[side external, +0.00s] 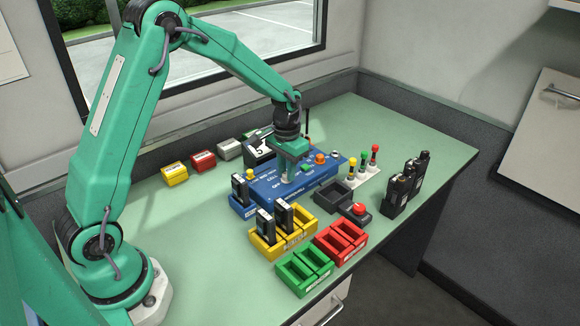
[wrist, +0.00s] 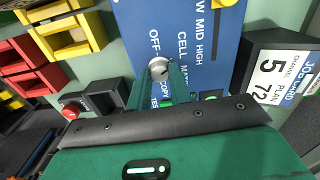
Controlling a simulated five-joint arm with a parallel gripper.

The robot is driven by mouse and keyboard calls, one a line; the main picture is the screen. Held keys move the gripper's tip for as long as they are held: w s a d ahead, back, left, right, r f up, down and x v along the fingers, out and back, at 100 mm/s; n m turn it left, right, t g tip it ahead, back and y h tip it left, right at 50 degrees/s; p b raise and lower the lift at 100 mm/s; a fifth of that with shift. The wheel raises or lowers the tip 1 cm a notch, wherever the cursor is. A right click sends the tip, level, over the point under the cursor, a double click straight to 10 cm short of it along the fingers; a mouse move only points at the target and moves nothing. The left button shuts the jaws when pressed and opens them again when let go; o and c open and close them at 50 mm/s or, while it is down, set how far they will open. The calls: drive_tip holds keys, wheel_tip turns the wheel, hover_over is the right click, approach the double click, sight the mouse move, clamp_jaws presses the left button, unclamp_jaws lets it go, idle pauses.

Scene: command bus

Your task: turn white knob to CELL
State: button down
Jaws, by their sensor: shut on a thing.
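The white knob (wrist: 159,67) sits on the blue control panel (wrist: 215,55), between the fingertips of my gripper (wrist: 161,80) in the wrist view. My gripper is shut on the knob from above. The printed words OFF and CELL lie just beyond the knob in that view, with CELL to the right of OFF. The direction of the knob's pointer is too small to tell. In the side view my gripper (side external: 286,174) stands over the blue panel (side external: 262,190), and its fingers mostly cover the knob.
Yellow trays (side external: 268,250), red trays (side external: 340,242) and green trays (side external: 304,270) stand in front of the panel. A red-button box (side external: 357,211) and black radios (side external: 402,187) stand to the right. A dark box with a "5 72" card (wrist: 282,80) is close beside the panel.

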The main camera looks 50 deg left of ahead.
drive_tip(key=shift+s+a, duration=0.15)
drive_tip(key=c, duration=1.3)
unclamp_jaws()
drive_tip(key=shift+r, duration=3.85)
drive_tip(key=shift+r, duration=0.1)
